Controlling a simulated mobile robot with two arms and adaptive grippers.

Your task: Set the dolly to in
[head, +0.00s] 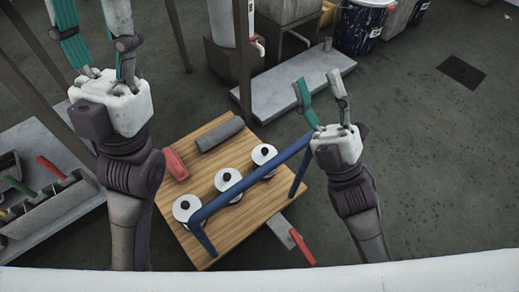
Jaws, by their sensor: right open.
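The dolly looks like a wooden platform (222,250) with a blue tubular handle (250,180) rising over it, low in the middle of the head view. Three white discs with black knobs, a red block and a dark grey bar lie on its boards. My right gripper (317,82) is open and empty, just beyond the handle's right end. I cannot tell whether its wrist touches the handle. My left gripper (92,12) is at the top left with its fingers apart and nothing between them. It is away from the dolly.
A grey bench with tools in a tray (55,208) stands at the left. A pale low slab (285,93) lies behind the dolly, near a thin post. A scraper with a red handle (302,247) shows at the dolly's right. Dark buckets (362,28) stand at the back. Floor at the right is clear.

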